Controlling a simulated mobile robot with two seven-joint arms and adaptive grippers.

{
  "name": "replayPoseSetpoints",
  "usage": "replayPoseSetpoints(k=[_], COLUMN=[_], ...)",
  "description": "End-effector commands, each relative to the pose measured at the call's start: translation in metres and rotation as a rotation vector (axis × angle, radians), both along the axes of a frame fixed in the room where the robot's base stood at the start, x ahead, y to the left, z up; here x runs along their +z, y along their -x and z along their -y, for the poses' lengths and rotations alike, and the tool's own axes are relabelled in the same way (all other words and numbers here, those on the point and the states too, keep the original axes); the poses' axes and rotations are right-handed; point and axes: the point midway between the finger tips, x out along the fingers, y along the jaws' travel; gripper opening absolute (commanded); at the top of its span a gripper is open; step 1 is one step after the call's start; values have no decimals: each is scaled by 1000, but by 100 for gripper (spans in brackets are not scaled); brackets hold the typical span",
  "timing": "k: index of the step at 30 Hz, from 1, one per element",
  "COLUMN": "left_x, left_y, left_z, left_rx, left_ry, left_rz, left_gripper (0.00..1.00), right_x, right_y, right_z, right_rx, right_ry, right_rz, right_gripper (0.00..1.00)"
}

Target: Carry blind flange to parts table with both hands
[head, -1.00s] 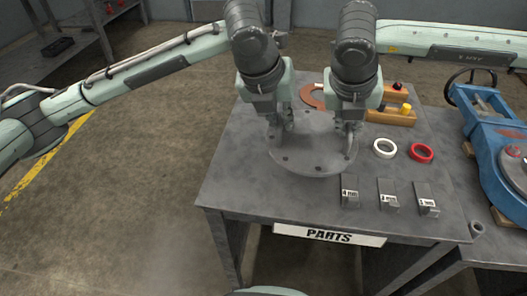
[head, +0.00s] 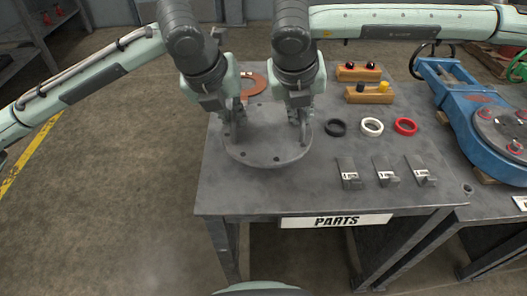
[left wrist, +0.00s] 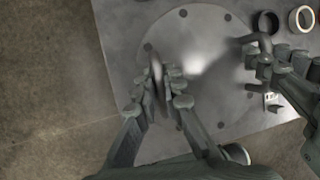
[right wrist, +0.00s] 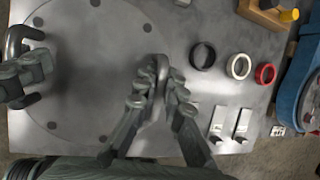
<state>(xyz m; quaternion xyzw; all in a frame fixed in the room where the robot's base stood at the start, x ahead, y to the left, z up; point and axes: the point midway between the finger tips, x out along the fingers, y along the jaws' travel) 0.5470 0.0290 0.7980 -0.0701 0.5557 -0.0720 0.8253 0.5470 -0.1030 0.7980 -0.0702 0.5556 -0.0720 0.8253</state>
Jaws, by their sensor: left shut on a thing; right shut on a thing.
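The blind flange (head: 268,153) is a flat grey disc with bolt holes round its rim and two bent handles. It lies level over the left part of the grey parts table (head: 390,198); I cannot tell whether it touches the top. My left gripper (head: 238,138) is shut on its left handle, and this shows in the left wrist view (left wrist: 158,88). My right gripper (head: 303,135) is shut on its right handle, and this shows in the right wrist view (right wrist: 160,90). The jaws partly hide both handles.
A copper-coloured ring (head: 252,86) lies behind the flange. A blue fixture (head: 450,105) stands further right. The front table strip is clear.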

Motion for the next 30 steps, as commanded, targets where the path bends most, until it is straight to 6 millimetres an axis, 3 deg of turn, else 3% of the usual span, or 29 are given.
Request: replayPoseSetpoints(k=[17, 30], left_x=[2, -12], left_y=[-1, -1], left_z=[1, 1], left_rx=[0, 0], left_ry=[4, 4], left_rz=[7, 7], left_gripper=[0, 0], right_x=[2, -13], right_y=[-2, -2], right_z=[0, 0], right_rx=[-1, -1], right_ry=[-1, -1], right_rz=[7, 7], right_gripper=[0, 0])
